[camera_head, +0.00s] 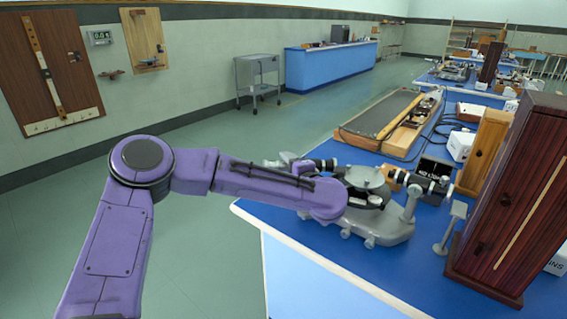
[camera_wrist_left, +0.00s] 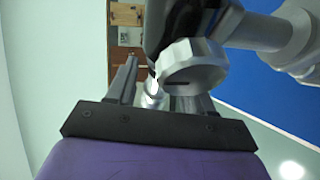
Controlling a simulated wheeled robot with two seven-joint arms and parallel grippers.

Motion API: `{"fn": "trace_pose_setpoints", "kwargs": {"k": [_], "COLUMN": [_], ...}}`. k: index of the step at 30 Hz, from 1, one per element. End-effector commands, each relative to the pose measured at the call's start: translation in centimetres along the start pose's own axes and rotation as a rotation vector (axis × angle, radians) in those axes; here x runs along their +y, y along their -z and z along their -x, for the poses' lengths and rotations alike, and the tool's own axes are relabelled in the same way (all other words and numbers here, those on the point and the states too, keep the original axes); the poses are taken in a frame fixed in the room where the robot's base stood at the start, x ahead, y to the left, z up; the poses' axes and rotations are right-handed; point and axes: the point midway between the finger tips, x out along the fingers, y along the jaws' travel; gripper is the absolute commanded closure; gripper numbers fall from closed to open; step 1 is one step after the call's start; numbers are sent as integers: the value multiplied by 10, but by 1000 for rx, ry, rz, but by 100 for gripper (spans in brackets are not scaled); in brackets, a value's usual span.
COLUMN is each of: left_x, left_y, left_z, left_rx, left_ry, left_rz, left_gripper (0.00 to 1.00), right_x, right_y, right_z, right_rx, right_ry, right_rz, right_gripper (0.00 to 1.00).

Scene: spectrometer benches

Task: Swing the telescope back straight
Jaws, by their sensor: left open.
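The spectrometer (camera_head: 385,228) stands on the near blue bench, with a round table on top and a grey base. Its telescope (camera_head: 325,164) points out to the left side, and a tube on a post (camera_head: 432,184) is on the right side. My left gripper (camera_head: 298,164) is beside the telescope's outer end, partly hidden behind my purple forearm. In the left wrist view my left gripper (camera_wrist_left: 155,88) is open, its fingers spread near a silvery round part of the instrument (camera_wrist_left: 195,66). I cannot tell whether they touch it. My right gripper is not in view.
A dark red wooden cabinet (camera_head: 515,200) stands close on the right. A lighter wooden box (camera_head: 484,150) and a long wooden apparatus (camera_head: 385,122) are behind the spectrometer. The bench's front left edge is close by. Open floor (camera_head: 200,270) lies to the left.

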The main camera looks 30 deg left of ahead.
Motion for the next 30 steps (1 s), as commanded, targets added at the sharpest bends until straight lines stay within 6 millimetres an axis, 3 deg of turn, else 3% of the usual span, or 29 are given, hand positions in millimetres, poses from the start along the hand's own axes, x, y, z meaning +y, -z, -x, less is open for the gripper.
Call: {"fn": "trace_pose_setpoints", "kwargs": {"k": [6, 14, 19, 30], "left_x": [0, -1, -1, 0], "left_y": [1, 2, 2, -1], "left_z": [-26, -29, -29, -38], "left_rx": [1, 1, 2, -38], "left_ry": [0, -1, 0, -1], "left_rz": [-1, -1, -1, -7], "left_gripper": [48, 48, 100, 100], "right_x": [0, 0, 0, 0], "right_y": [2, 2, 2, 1], "right_z": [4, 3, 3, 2], "right_rx": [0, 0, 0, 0], "right_ry": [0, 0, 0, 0], "right_rz": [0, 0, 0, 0], "right_gripper": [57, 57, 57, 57]}}
